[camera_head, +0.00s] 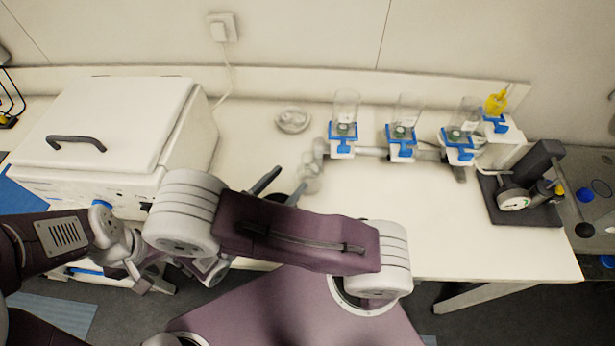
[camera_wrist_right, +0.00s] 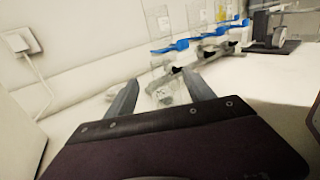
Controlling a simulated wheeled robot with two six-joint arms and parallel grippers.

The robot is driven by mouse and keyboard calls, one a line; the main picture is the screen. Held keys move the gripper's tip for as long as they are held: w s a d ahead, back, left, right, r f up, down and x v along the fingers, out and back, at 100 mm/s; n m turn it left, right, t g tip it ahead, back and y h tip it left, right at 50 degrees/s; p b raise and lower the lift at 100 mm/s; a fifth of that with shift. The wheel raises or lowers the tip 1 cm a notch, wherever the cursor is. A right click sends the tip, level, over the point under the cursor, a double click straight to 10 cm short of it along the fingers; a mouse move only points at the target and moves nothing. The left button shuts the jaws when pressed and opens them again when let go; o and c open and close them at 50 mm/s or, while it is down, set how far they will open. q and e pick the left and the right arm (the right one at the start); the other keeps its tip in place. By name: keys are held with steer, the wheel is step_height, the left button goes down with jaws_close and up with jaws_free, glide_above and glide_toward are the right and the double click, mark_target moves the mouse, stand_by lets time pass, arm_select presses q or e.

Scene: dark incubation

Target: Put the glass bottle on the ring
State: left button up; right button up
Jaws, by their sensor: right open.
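A clear glass bottle (camera_head: 310,177) is on the white bench, just beyond the fingertips of my right gripper (camera_head: 293,177). In the right wrist view the bottle (camera_wrist_right: 166,92) shows between the two dark fingers (camera_wrist_right: 161,78), which are apart and not closed on it. A pale, round, ring-like piece (camera_head: 292,121) lies on the bench further back, left of the bottle; I cannot tell for sure that it is the ring. My left gripper (camera_head: 138,272) is at the lower left, in front of the white box, partly hidden; its fingers are not clear.
Several blue clamps (camera_head: 343,133) holding clear vessels stand along the back. A gauge device (camera_head: 515,200) stands at the right end. A white lidded box (camera_head: 110,130) fills the left. The bench (camera_head: 440,235) is clear at front right. My right arm hides part of its front edge.

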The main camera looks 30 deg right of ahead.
mark_target(304, 164)
steer(key=x, duration=0.3)
steer(key=shift+r+p, duration=0.1)
steer(key=shift+p, duration=0.25)
steer(key=shift+w+d, duration=0.15)
steer(key=shift+d, duration=0.25)
steer(key=shift+w+d, duration=0.1)
steer(key=shift+d, duration=0.2)
steer(key=p+x, duration=0.1)
steer(key=x, duration=0.3)
steer(key=shift+w, duration=0.1)
steer(key=shift+w+d, duration=0.1)
steer(key=shift+d, duration=0.15)
steer(key=shift+a, duration=0.15)
steer(key=c, duration=0.5)
jaws_close()
